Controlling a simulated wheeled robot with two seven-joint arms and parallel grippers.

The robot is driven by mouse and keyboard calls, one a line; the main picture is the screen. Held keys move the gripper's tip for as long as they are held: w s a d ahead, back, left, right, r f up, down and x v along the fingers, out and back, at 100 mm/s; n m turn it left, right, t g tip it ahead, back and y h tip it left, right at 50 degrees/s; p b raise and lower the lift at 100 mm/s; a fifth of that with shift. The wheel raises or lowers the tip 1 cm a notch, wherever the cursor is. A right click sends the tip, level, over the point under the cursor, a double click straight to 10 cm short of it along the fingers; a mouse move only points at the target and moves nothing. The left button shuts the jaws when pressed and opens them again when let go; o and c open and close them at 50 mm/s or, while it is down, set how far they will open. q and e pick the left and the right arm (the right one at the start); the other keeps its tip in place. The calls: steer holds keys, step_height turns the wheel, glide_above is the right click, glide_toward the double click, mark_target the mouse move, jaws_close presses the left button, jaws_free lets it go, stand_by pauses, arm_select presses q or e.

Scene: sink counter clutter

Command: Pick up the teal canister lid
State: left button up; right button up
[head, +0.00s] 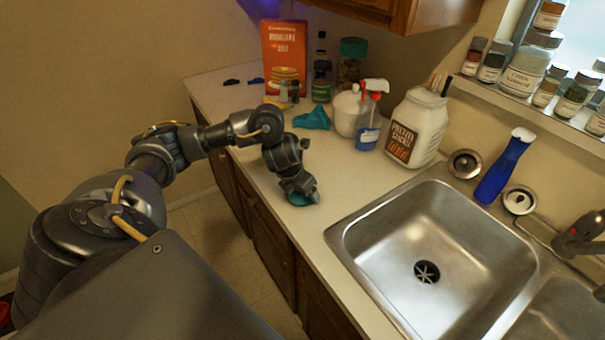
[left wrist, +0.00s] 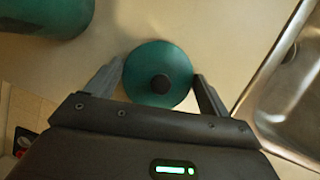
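The teal lid (left wrist: 150,92) is round with a dark knob in its middle. In the left wrist view it lies between the two fingers of my left gripper (left wrist: 158,72). The fingers are spread on either side, with their tips very close to the rim; I cannot tell whether they touch it. In the head view my left gripper (head: 300,195) points down at the counter's front edge. It hides most of the lid, and only a teal sliver (head: 297,200) shows beneath. My right gripper is not in view.
The steel sink (head: 425,235) is right of the gripper. A teal object (head: 312,118) lies behind it on the counter (head: 345,185). A white kettle-like pot (head: 346,112), spray bottle (head: 367,138), large white jar (head: 417,130) and orange box (head: 285,60) stand farther back.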

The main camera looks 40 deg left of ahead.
arm_select(q)
steer(key=shift+c, duration=0.7)
steer(key=shift+r, duration=0.1)
steer(key=shift+r, duration=0.2)
steer(key=r, duration=0.1)
steer(key=r+p, duration=0.1)
steer(key=r, duration=0.1)
steer(key=shift+s+a+r, duration=0.1)
steer(key=shift+s+r, duration=0.1)
steer(key=shift+r, duration=0.1)
steer(key=s+a+r+p, duration=0.2)
steer(key=s+r, duration=0.6)
steer(key=s, duration=0.5)
steer(key=shift+s+a+r, duration=0.2)
steer(key=shift+s+r, duration=0.05)
steer(key=shift+r, duration=0.15)
